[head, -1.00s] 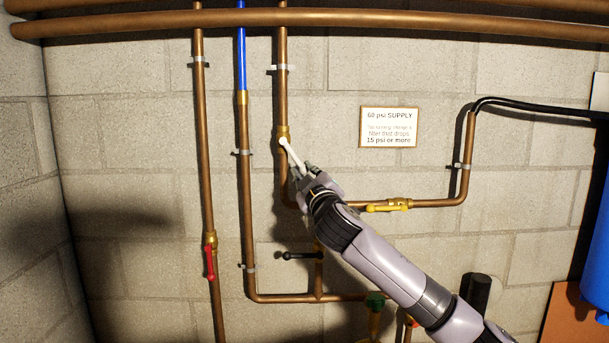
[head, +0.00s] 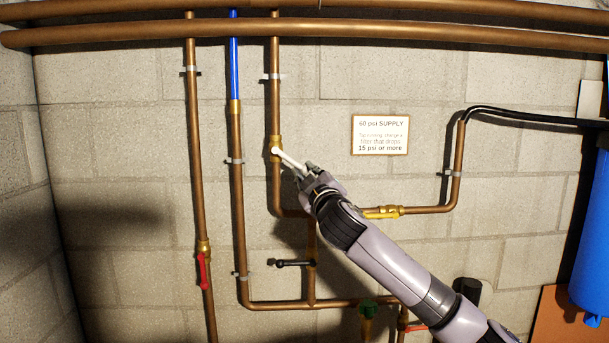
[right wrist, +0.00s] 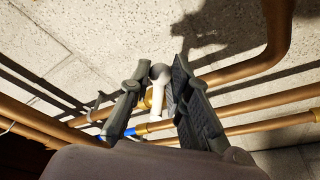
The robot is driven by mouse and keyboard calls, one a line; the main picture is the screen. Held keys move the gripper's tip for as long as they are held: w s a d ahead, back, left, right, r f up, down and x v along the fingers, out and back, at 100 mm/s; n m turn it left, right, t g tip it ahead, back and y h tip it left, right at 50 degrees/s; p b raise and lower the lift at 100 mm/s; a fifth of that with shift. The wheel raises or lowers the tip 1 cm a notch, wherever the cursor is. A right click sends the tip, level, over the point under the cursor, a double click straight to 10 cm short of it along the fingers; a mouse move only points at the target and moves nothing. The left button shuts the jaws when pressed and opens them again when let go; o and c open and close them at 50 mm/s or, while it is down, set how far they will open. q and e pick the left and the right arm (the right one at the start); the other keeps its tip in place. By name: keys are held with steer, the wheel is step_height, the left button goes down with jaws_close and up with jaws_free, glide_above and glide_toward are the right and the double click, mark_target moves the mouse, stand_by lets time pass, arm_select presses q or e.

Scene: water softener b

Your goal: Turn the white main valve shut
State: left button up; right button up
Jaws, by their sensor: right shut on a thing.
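The white main valve has a brass body (head: 276,143) on a vertical copper pipe left of centre in the head view. Its white lever (head: 290,159) slants down to the right from the body. My right gripper (head: 305,171) is shut on the outer end of this lever. In the right wrist view the white lever (right wrist: 159,88) stands between the two dark fingers of the right gripper (right wrist: 157,95). The lever's far end is partly hidden by the fingers in the head view. My left gripper is not in view.
A red-handled valve (head: 203,270), a black-handled valve (head: 293,263) and a yellow-handled valve (head: 382,212) sit on nearby pipes. A sign (head: 380,135) hangs on the wall. A blue tank (head: 592,240) stands at the right. Copper pipes (head: 300,33) cross the top.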

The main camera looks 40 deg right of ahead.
steer(key=shift+o, duration=0.4)
steer(key=shift+s+d+r+p, duration=0.2)
steer(key=shift+d+r, duration=0.1)
steer(key=shift+r, duration=0.2)
steer(key=shift+s+d+r+p, duration=0.15)
steer(key=shift+d+r, duration=0.15)
steer(key=shift+r, duration=0.15)
steer(key=shift+o, duration=0.6)
steer(key=shift+s+d+r+p, duration=0.1)
steer(key=shift+d+r+p, duration=0.05)
steer(key=shift+r+p, duration=0.45)
steer(key=shift+s+d+r+p, duration=0.1)
steer(key=shift+d+r+p, duration=0.05)
steer(key=shift+r+p, duration=0.45)
steer(key=shift+r, duration=0.1)
steer(key=o, duration=0.8)
steer(key=shift+o, duration=0.7)
steer(key=shift+a, duration=0.3)
steer(key=shift+f, duration=0.2)
steer(key=v, duration=1.2)
